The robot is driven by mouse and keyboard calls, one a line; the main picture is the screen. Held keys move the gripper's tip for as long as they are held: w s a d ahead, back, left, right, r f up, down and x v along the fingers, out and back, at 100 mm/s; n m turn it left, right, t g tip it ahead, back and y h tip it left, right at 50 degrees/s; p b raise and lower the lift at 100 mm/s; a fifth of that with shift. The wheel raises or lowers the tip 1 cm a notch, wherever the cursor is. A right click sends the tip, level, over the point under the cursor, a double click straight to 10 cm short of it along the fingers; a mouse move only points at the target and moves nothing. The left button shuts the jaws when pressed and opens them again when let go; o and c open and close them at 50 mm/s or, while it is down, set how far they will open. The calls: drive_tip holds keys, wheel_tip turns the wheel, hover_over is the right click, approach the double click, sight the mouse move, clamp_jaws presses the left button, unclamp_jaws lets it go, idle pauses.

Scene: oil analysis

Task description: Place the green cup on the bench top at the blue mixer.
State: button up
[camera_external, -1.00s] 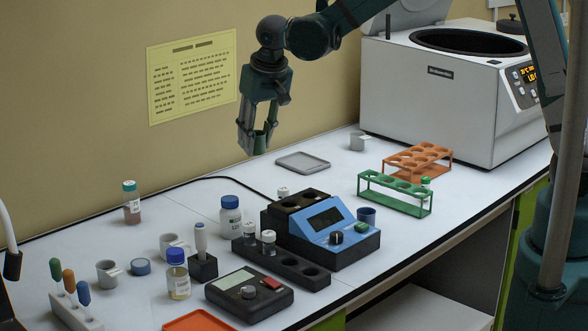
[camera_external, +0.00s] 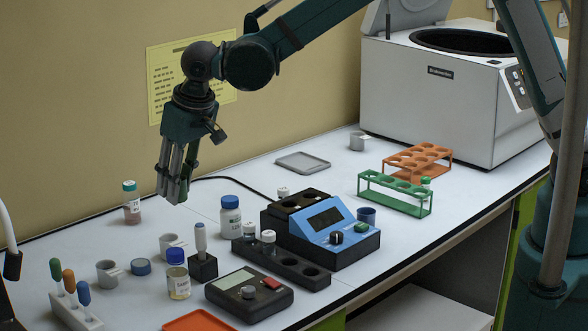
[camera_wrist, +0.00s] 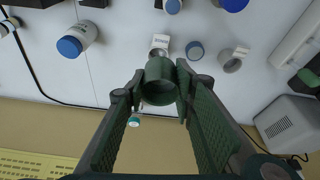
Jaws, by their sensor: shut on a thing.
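My gripper (camera_external: 175,182) is shut on the green cup (camera_wrist: 160,88). In the wrist view the cup is dark green and sits between the two finger pads, with its round opening facing the camera. In the outside view the green cup (camera_external: 174,189) is partly hidden by the fingers and hangs above the back left of the bench. The blue mixer (camera_external: 345,243) stands at the middle of the bench, to the right of and lower than my gripper. It has a dark screen and a black knob.
A blue-capped white bottle (camera_external: 230,217) and a teal-capped vial (camera_external: 131,204) stand near the gripper. A black block (camera_external: 292,268) is left of the mixer.

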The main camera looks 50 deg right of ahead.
drive_tip(key=s+a+n, duration=0.1)
drive_tip(key=s+a, duration=0.4)
drive_tip(key=a, duration=0.3)
drive_tip(key=s+a+n, duration=0.2)
drive_tip(key=s+a, duration=0.3)
drive_tip(key=a, duration=0.4)
hover_over(146, 306)
drive_tip(key=s, duration=0.1)
drive_tip(key=shift+y, duration=0.3)
drive_tip(key=shift+d+f, duration=0.15)
drive_tip(key=shift+f, duration=1.35)
drive_tip(key=shift+d+f, duration=0.1)
drive_tip(key=shift+f, duration=1.35)
drive_tip(key=shift+f, duration=0.1)
drive_tip(key=shift+f, duration=3.05)
drive_tip(key=shift+f, duration=1.85)
drive_tip(key=shift+f, duration=0.2)
